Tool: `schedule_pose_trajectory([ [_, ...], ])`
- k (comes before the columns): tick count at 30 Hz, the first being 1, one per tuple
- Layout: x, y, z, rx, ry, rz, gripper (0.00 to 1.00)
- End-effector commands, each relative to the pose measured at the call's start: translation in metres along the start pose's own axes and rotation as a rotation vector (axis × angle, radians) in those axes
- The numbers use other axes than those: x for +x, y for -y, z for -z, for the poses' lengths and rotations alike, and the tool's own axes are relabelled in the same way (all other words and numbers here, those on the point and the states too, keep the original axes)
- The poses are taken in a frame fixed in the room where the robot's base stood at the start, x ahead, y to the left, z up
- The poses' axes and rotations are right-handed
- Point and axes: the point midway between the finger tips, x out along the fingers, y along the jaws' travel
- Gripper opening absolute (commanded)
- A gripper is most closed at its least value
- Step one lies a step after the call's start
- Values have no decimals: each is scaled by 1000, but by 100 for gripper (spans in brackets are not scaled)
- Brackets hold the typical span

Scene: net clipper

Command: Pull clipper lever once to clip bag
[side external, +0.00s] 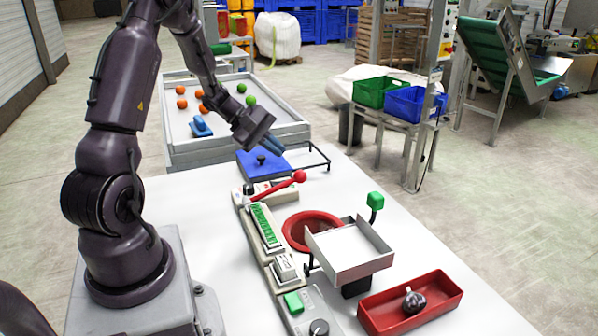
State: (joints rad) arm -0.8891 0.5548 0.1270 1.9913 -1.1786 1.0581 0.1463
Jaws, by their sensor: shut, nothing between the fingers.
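The clipper (263,225) is a long beige unit on the white table with a green strip along its top. Its red lever (275,187) slants up to the right and ends in a red ball knob (299,177). My gripper (277,147) is shut and empty. It hangs over the far part of the table, behind the knob in the picture and apart from it, above or near a blue plate. I cannot make out a bag at the clipper for certain. A dark, knotted bundle (414,302) lies in the red bin (375,318) at front right.
A blue plate (265,168) with a black knob and a thin black frame (318,153) stand at the far table edge. A red ring (296,238) and a raised metal tray (350,252) with a green-topped post (375,200) sit right of the clipper. A sorting tray (235,88) with balls stands behind.

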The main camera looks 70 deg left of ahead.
Motion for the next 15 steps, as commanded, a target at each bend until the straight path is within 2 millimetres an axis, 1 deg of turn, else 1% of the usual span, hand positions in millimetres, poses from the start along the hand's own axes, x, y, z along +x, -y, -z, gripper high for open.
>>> schedule_pose_trajectory([
  [1,1,-6,14,-42,-7,-60,0],
  [3,1,-19,24,-67,-12,-135,0],
  [6,-4,-39,28,-69,-22,-220,0],
  [7,-5,-42,28,-69,-23,-238,0],
  [10,-7,-49,28,-70,-22,-273,0],
  [15,-7,-50,27,-60,-20,-277,0],
])
